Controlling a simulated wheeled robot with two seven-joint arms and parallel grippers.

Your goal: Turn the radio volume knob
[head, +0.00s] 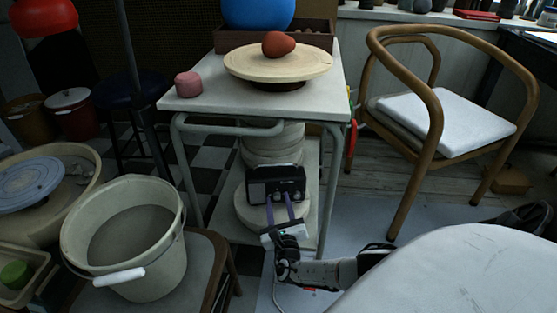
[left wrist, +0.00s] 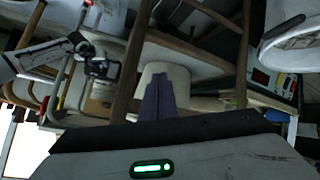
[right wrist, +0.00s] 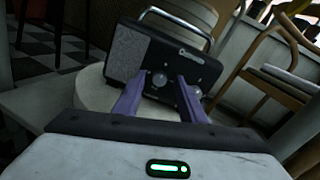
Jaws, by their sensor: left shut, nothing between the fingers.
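A dark radio (head: 276,178) with a speaker grille and a carrying handle stands on a round pale slab on the lower shelf of the white table. It fills the upper middle of the right wrist view (right wrist: 127,55). A round knob (right wrist: 159,81) shows on its front, with another knob at the right, partly behind a finger. My right gripper (head: 278,199) is at the radio's front. Its purple fingers are spread, with tips on either side of the middle knob; contact cannot be told. My left gripper (left wrist: 157,78) is shut and empty, away from the radio.
The white table (head: 215,98) carries a turntable (head: 250,66) with a reddish lump and a pink block. A bucket (head: 125,250) stands on a chair at the left. A wooden armchair (head: 430,110) is at the right. Table legs flank the lower shelf.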

